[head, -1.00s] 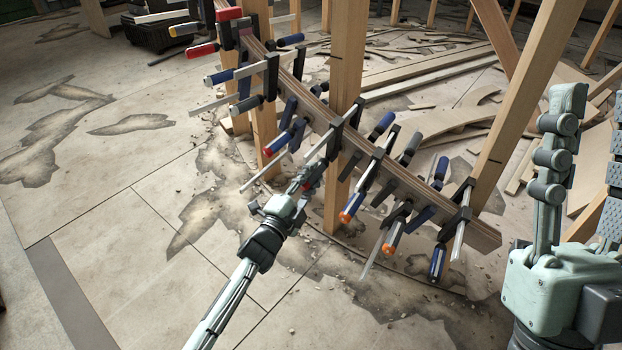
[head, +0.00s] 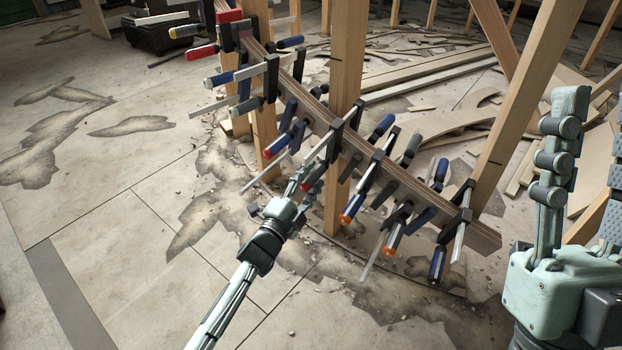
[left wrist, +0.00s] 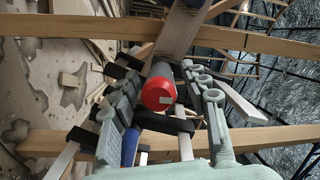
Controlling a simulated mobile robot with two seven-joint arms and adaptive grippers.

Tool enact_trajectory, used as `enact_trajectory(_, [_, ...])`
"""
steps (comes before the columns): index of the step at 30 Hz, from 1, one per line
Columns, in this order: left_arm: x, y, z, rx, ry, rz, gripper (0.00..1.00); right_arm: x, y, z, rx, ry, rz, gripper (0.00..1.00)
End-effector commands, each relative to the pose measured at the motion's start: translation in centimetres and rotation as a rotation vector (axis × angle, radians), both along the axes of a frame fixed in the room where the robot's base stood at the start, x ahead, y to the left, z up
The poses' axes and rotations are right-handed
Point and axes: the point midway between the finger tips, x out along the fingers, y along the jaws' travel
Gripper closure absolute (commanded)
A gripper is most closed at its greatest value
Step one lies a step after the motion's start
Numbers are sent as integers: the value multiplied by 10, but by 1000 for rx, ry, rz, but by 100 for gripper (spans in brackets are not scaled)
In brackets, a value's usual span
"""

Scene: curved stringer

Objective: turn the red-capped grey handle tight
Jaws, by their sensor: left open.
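The grey handle with a red cap (left wrist: 160,92) is in the middle of the left wrist view, its cap facing the camera. My right gripper (head: 594,110) stands upright at the right edge of the head view, fingers apart and empty, away from the clamps.
The curved wooden stringer (head: 400,178) runs diagonally, lined with several clamps with blue, red and orange handles. A blue handle (left wrist: 130,145) lies close below the left finger. Wooden posts (head: 345,80) stand behind. The floor at left (head: 110,240) is open.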

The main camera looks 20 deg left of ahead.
Motion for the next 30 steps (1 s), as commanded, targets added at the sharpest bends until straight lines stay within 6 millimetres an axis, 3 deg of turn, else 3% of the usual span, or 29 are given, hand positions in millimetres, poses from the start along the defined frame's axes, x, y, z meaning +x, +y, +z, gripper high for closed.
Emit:
enact_trajectory(18, [-106,17,-12,0,2,0,55,0,0,0,-1,0,1,60])
enact_trajectory(30, [-117,19,-13,1,0,0,55,0,0,0,0,-1,0,60])
